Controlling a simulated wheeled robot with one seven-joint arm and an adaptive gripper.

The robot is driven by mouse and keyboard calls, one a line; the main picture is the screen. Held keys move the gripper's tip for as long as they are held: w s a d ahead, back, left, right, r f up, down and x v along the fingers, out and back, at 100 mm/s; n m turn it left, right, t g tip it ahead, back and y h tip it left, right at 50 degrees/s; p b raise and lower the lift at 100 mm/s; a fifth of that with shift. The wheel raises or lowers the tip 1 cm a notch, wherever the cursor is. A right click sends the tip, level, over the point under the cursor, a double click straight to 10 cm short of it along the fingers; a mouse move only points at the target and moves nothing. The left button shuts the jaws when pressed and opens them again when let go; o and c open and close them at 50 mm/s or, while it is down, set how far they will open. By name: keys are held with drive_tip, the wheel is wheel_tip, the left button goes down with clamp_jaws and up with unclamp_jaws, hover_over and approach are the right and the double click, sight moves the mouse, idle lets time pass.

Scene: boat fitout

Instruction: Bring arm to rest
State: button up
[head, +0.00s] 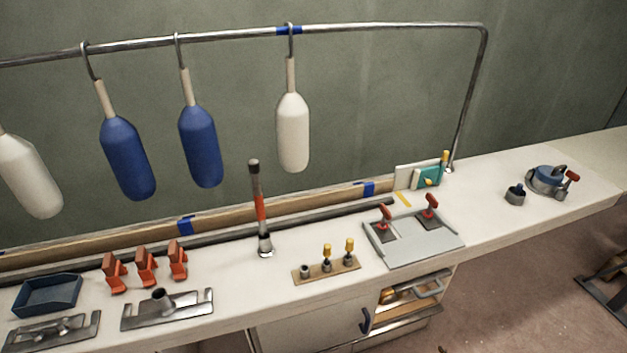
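My arm and my gripper are not in this head view, so I cannot see their pose or whether the gripper is open or shut. The white bench (500,185) runs across the picture with its fittings on top. A metal rail (370,28) stands above its back edge. White and blue fenders hang from it on hooks, among them a blue one (200,145) and a white one (293,133).
On the bench are a blue tray (48,294), several orange clips (147,265), an upright red-and-black rod (259,205), a grey panel with red levers (415,240) and a blue winch (548,179).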

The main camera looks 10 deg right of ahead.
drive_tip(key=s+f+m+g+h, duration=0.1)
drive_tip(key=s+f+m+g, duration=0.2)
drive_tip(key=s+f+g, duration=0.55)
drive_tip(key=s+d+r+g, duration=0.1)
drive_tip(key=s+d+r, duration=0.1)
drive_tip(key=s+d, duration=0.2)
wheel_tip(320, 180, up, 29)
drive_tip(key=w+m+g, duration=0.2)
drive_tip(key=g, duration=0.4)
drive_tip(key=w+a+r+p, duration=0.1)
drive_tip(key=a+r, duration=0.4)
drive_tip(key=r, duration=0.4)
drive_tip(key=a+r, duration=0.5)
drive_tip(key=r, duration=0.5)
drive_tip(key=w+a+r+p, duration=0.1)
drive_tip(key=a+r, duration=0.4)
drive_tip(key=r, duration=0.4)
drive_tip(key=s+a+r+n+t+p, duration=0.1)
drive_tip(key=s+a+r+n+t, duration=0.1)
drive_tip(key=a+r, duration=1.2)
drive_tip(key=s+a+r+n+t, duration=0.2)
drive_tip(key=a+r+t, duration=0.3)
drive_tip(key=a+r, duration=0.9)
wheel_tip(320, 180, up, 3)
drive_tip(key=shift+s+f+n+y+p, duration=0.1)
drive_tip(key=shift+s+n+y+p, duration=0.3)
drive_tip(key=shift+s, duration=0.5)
